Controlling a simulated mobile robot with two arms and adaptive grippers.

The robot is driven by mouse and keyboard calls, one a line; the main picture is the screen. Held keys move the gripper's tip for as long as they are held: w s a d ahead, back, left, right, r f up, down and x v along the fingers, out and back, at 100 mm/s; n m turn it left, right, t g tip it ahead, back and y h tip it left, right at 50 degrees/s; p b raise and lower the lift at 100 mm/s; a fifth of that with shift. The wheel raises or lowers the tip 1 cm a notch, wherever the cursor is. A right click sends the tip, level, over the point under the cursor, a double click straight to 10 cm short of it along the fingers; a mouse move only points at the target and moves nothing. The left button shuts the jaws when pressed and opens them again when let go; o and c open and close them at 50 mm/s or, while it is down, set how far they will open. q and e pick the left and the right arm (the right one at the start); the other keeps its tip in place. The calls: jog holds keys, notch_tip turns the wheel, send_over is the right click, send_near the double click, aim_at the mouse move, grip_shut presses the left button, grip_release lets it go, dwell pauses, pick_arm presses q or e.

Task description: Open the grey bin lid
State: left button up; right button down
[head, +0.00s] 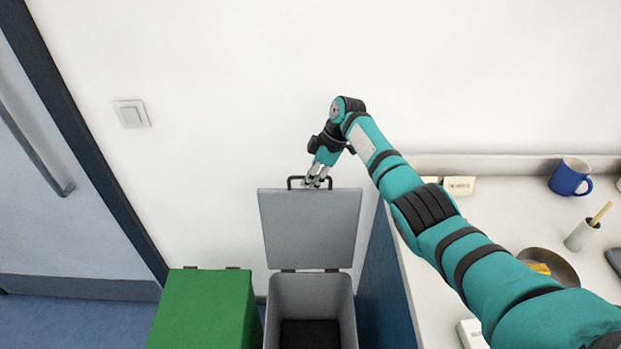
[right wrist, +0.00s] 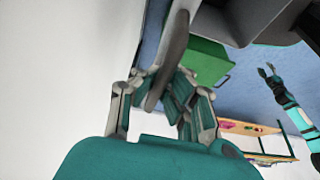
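The grey bin (head: 312,297) stands on the floor with its inside in view from above. Its grey lid (head: 310,228) is raised, standing up from the hinges at the rear rim. A dark bar handle (head: 290,182) is on the lid's top edge; it crosses between my right fingers in the right wrist view (right wrist: 163,70). My right gripper (head: 317,180) is closed around this handle, its fingers also showing in the right wrist view (right wrist: 158,88). My left gripper (right wrist: 268,71) shows small in the right wrist view, fingers apart and empty; it is outside the head view.
A green bin (head: 203,308) with its lid down stands left of the grey bin. A blue panel (head: 380,280) and a counter (head: 510,215) with a blue mug (head: 568,177) and a bowl (head: 549,266) are at the right. A wall is close behind the lid.

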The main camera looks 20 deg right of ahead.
jog(key=shift+w+r, duration=0.15)
jog(key=shift+r, duration=0.15)
jog(key=c, duration=1.4)
grip_release()
jog(key=shift+s, duration=0.2)
jog(key=shift+d, duration=0.1)
jog(key=v, duration=1.2)
jog(key=shift+f, duration=0.1)
